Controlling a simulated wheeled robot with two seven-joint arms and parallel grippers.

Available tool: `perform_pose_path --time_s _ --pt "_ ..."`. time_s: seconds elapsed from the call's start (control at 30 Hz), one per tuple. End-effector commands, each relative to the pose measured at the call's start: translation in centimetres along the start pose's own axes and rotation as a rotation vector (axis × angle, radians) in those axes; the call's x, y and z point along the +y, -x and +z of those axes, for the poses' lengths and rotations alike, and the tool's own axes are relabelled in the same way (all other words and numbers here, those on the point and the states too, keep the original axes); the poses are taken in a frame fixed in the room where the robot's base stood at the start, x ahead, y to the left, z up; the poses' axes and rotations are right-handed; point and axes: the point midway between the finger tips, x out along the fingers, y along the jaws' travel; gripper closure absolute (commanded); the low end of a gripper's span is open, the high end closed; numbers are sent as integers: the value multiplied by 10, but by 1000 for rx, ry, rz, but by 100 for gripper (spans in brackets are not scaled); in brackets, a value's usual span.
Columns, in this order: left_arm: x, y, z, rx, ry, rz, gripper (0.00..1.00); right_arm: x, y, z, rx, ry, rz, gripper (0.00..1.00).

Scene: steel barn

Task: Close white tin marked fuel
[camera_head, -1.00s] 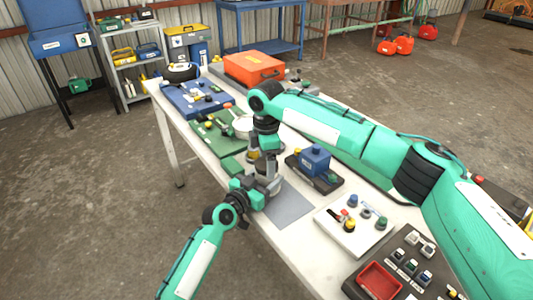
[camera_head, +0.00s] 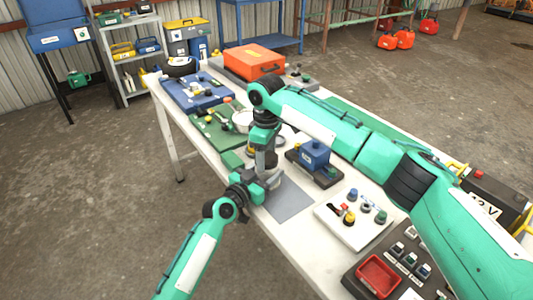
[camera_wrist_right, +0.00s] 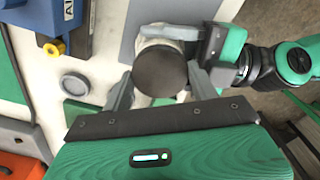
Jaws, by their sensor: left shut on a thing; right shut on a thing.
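The white tin (camera_wrist_right: 163,31) shows only in part in the right wrist view, with a dark round cap (camera_wrist_right: 160,67) on top of it. My right gripper (camera_wrist_right: 160,88) has a finger on each side of the cap and is shut on it. My left gripper (camera_wrist_right: 208,50) reaches in from the right of that view and is shut on the tin's side. In the head view my right gripper (camera_head: 265,160) is above my left gripper (camera_head: 266,182), by the grey mat (camera_head: 289,202). They hide most of the tin there, and its marking cannot be read.
A blue box on a dark base (camera_head: 314,155) stands right of the grippers. A white board with knobs (camera_head: 350,230) and a dark tray with a red bin (camera_head: 378,275) lie nearer. Green boards (camera_head: 215,130) and an orange case (camera_head: 254,62) are farther along the table.

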Motion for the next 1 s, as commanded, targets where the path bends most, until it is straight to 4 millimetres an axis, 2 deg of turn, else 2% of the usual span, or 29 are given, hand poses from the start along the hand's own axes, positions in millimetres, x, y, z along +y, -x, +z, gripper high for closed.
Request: perform_pose_path --time_s 0.23,0.4,0.43,0.53,0.83,1.0 --pt "0 0 0 0 0 0 100 0 -1 0 1 -391 -2 68" --pt "0 0 0 -1 0 0 100 0 0 0 1 -401 1 68" --pt "0 0 0 -1 0 0 100 0 0 0 1 -400 1 35" --pt "0 0 0 -1 0 0 100 0 0 0 1 -399 1 15" --pt "0 0 0 -1 1 1 100 0 1 0 1 -398 1 15" --pt "0 0 0 -1 1 1 100 0 19 -1 3 -397 2 15"
